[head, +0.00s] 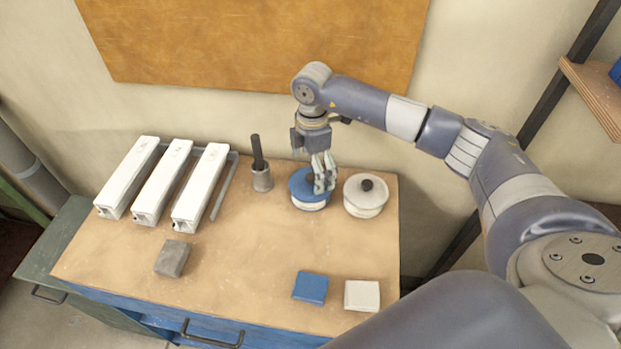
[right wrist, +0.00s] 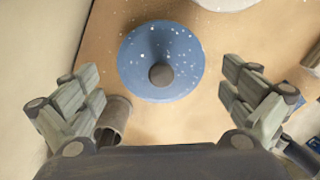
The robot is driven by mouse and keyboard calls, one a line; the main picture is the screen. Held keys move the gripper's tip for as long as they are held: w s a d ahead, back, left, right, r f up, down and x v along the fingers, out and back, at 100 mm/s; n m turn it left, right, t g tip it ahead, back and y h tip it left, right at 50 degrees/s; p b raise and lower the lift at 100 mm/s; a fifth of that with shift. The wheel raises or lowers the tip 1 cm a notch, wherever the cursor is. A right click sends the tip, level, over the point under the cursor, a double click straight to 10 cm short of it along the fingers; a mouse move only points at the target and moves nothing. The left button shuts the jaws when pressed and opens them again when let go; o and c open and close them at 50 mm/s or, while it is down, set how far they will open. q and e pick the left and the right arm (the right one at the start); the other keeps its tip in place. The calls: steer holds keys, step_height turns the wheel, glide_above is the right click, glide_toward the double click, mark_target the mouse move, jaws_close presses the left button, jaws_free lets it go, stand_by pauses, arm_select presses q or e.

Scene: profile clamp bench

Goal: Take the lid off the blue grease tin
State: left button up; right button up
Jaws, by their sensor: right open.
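The blue grease tin (head: 310,206) stands at the back right of the bench, with a pale body under its blue lid (head: 298,187). In the right wrist view the speckled blue lid (right wrist: 138,55) has a dark round knob (right wrist: 161,75) at its middle. My right gripper (head: 322,180) points down over the tin and hides part of the lid in the head view. In the right wrist view my right gripper (right wrist: 160,85) is open, its fingers spread wide on either side of the knob with nothing between them. My left gripper is not in view.
A white tin (head: 364,200) with a dark knob stands close right of the blue one. A grey cup (head: 262,181) with a dark-handled tool is to its left. White profiles (head: 162,185), a grey block (head: 172,258), a blue pad (head: 310,287) and a white pad (head: 362,296) lie apart. The bench middle is clear.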

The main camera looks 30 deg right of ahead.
mark_target(313, 175)
step_height(313, 175, down, 2)
steer(key=shift+s+d+f+p, duration=0.1)
steer(key=shift+d+p, duration=0.05)
steer(key=shift+p, duration=0.2)
steer(key=shift+f, duration=0.4)
steer(key=shift+c, duration=0.6)
steer(key=c, duration=1.2)
steer(key=shift+s, duration=0.4)
steer(key=c, duration=0.5)
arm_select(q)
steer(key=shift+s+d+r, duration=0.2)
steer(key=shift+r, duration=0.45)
arm_select(e)
steer(key=shift+c, duration=0.4)
